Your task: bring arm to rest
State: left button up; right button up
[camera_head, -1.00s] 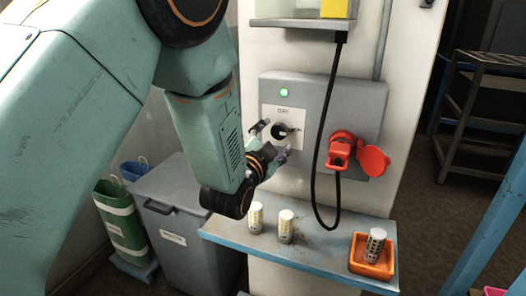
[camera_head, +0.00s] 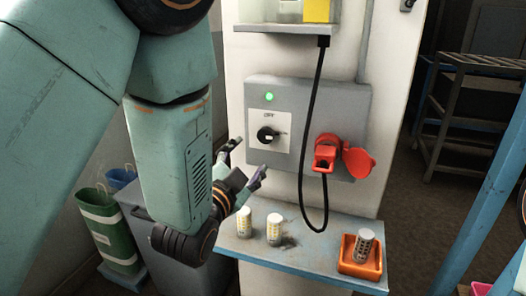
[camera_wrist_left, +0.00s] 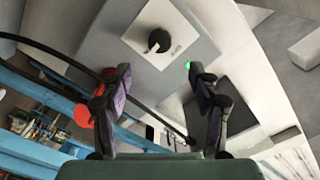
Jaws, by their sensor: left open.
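My left arm comes in from the left in the head view, and its gripper (camera_head: 246,168) is open and empty. It hangs in front of the wall box, left of and below the black rotary switch (camera_head: 267,135). The fingers are apart from the switch. In the left wrist view the two fingers of the gripper (camera_wrist_left: 165,85) are spread. The switch (camera_wrist_left: 159,41) on its white plate shows beyond them. The grey box (camera_head: 340,100) carries a lit green lamp (camera_head: 269,97). My right gripper is not in view.
A red plug (camera_head: 326,152) with a black cable sits in the box, its red cap (camera_head: 358,162) open. The blue shelf (camera_head: 300,262) below holds two pale cylinders (camera_head: 245,222) (camera_head: 274,229) and an orange tray (camera_head: 346,264) with a grey cylinder (camera_head: 364,246). Bins stand at left.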

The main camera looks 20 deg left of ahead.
pick_arm(q)
jog(key=s+a+f+n+g+b, duration=0.1)
jog(key=s+f+n+g, duration=0.4)
jog(key=f, duration=0.8)
jog(key=s+a+f+n+g+b, duration=0.1)
jog(key=s+a+f+n+g, duration=0.15)
jog(key=s+f+g, duration=0.75)
jog(key=s+f+n+g+b, duration=0.2)
jog(key=s+f+g+b, duration=0.1)
jog(key=s+f, duration=1.6)
jog(key=shift+s+f+y+b, duration=0.3)
jog(key=shift+s+b, duration=0.1)
jog(key=shift+s, duration=0.55)
jog(key=shift+n, duration=0.25)
